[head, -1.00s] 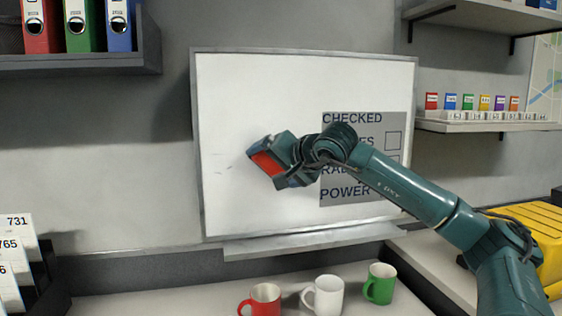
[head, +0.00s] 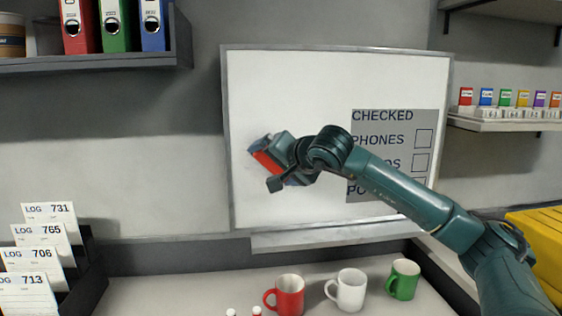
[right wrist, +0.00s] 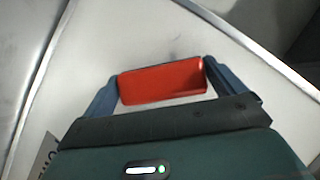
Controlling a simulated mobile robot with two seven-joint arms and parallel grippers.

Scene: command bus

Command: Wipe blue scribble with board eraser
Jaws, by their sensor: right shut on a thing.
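The whiteboard (head: 290,75) hangs on the wall, with a grey checklist panel on its right part. My right gripper (head: 266,160) is shut on the red board eraser (head: 266,163), in front of the left part of the board. In the right wrist view the red eraser (right wrist: 161,82) sits between the two blue fingers (right wrist: 160,88), with the white board behind it. I cannot tell if the eraser touches the board. No blue scribble shows now; the area behind the eraser and gripper is hidden. My left gripper is not in view.
Red (head: 289,294), white (head: 350,290) and green (head: 403,279) mugs stand on the counter below the board. Log cards (head: 48,222) stand at the left. Binders (head: 112,25) sit on the upper left shelf. A yellow case (head: 540,240) is at the right.

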